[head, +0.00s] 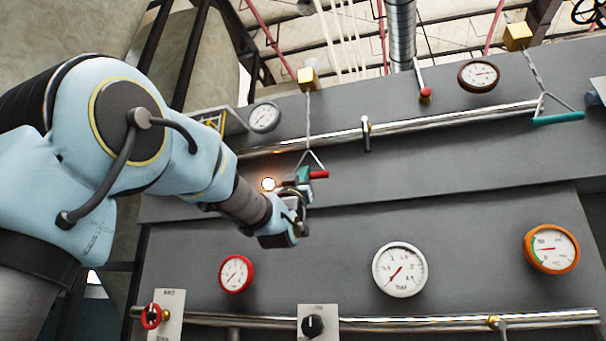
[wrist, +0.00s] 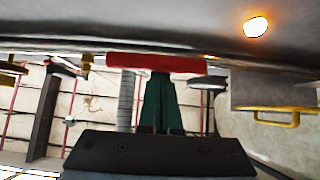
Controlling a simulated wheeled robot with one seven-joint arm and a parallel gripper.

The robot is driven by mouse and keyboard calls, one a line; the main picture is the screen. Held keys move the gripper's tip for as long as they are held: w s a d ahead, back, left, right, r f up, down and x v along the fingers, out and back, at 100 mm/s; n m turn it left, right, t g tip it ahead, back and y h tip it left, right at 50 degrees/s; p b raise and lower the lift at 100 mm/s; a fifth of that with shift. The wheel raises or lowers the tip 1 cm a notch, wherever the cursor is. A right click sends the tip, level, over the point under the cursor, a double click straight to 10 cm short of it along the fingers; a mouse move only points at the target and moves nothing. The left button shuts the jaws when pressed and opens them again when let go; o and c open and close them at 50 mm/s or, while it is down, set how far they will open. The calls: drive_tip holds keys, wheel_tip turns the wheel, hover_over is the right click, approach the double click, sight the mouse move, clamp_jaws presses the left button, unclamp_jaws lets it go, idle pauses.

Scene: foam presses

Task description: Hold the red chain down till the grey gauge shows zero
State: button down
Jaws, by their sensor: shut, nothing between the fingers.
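The red chain hangs from a yellow block and ends in a wire triangle with a red bar handle (head: 319,174). The red bar also lies across the wrist view (wrist: 157,63). My gripper (head: 303,175) is at the bar, its green fingers shut and empty. In the wrist view the fingertips (wrist: 160,77) meet the bar's edge, and the bar is not between them. I cannot tell if they touch. The grey-rimmed gauge (head: 264,117) is on the upper panel at left; its needle is too small to read surely.
A glowing lamp (head: 268,184) is just left of my gripper. A chain with a teal handle (head: 558,118) hangs at right. A steel pipe (head: 440,119) crosses behind. Below are red (head: 236,273), white (head: 400,270) and orange (head: 551,249) gauges, and a black knob (head: 313,325).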

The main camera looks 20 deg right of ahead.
drive_tip(key=shift+w+d+f, duration=0.1)
drive_tip(key=shift+f, duration=0.1)
idle(0.5)
wheel_tip(320, 180, up, 4)
drive_tip(key=p, duration=0.2)
drive_tip(key=b+v, duration=0.6)
drive_tip(key=v, duration=0.4)
drive_tip(key=shift+s+a+b, duration=0.35)
drive_tip(key=shift+r, duration=0.1)
